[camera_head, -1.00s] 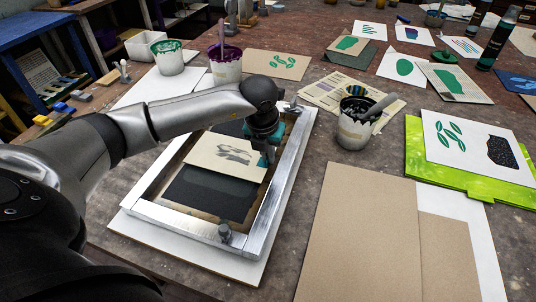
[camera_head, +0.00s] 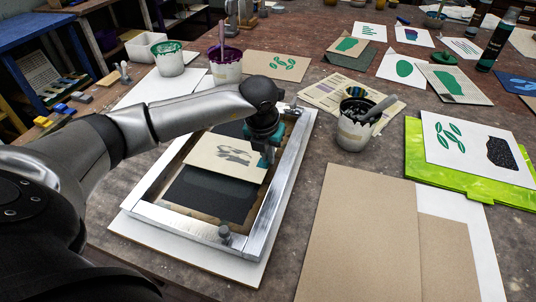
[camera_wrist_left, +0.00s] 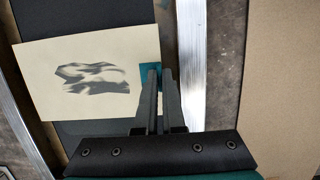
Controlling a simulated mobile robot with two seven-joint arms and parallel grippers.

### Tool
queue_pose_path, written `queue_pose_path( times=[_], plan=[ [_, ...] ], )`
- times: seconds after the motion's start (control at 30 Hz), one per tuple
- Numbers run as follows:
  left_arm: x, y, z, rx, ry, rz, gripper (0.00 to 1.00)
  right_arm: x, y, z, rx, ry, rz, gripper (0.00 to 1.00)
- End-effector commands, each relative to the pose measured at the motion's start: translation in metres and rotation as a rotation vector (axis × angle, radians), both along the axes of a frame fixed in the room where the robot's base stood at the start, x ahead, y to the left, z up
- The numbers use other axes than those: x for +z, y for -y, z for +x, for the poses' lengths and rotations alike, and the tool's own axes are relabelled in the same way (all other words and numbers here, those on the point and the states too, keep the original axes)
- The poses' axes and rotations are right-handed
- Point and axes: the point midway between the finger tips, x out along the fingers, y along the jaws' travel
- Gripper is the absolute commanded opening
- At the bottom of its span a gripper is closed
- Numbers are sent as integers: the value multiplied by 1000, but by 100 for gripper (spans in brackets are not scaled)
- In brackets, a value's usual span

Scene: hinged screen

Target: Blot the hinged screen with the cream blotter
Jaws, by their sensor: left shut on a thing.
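The hinged screen (camera_head: 280,190) is a silver metal frame with dark mesh, lying flat on a white board on the table. The cream blotter (camera_head: 218,157) lies over the middle of the mesh and carries dark smudges. My left gripper (camera_head: 267,158) is shut at the blotter's right edge. In the left wrist view its fingers (camera_wrist_left: 160,80) close on a teal tab at the edge of the blotter (camera_wrist_left: 80,85), and the screen's metal bar (camera_wrist_left: 191,70) runs just to their right. I cannot tell whether the blotter touches the mesh. My right gripper is not in view.
A dark ink pot (camera_head: 354,127) with a spatula stands right of the screen. Brown cardboard (camera_head: 355,240) lies at the front right. A lime-green board (camera_head: 470,180) with a printed sheet is farther right. Purple and green paint pots stand behind the screen.

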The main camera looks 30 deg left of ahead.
Motion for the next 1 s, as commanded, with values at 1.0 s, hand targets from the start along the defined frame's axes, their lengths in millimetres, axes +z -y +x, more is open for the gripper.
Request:
queue_pose_path(
  times=[1.0],
  plan=[
    [43,0,0,0,2,0,0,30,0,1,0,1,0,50]
  ],
)
